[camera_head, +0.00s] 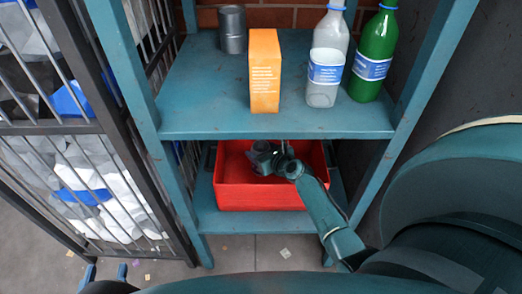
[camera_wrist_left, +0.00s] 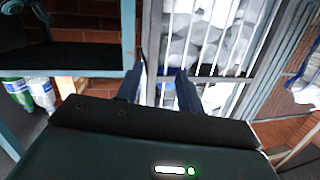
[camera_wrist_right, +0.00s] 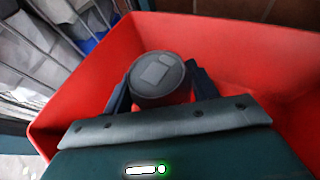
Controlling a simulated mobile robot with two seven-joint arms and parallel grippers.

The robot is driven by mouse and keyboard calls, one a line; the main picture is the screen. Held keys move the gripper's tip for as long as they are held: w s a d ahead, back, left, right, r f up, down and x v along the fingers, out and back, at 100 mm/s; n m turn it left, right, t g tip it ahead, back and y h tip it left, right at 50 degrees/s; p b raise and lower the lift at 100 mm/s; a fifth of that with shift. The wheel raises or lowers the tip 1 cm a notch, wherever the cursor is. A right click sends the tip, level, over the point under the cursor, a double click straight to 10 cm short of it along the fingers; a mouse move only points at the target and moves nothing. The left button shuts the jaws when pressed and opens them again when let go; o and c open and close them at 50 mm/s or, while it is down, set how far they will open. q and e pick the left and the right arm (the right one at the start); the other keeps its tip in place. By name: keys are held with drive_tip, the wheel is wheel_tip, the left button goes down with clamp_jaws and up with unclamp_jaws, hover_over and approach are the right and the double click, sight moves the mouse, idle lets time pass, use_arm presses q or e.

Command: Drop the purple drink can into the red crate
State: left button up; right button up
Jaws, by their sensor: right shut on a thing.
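My right gripper (camera_head: 268,160) reaches in under the upper shelf and is shut on a dark grey can. The can (camera_wrist_right: 157,78) sits between the fingers in the right wrist view, its round end facing the camera. No clear purple shows on it. The red crate (camera_head: 262,195) stands on the lower shelf, and the held can is over its inside. Whether the can touches the crate's floor cannot be told. My left gripper (camera_head: 106,272) is open and empty at the lower left, far from the crate. Its spread fingers also show in the left wrist view (camera_wrist_left: 160,88).
The upper shelf (camera_head: 190,115) holds a grey can (camera_head: 232,30), an orange box (camera_head: 264,72), a clear bottle (camera_head: 326,62) and a green bottle (camera_head: 374,58). Shelf posts flank the crate. A barred cage (camera_head: 75,130) with white and blue waste stands at left.

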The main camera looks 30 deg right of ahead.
drive_tip(key=shift+f, duration=0.3)
drive_tip(key=o, duration=0.9)
drive_tip(key=shift+o, duration=0.2)
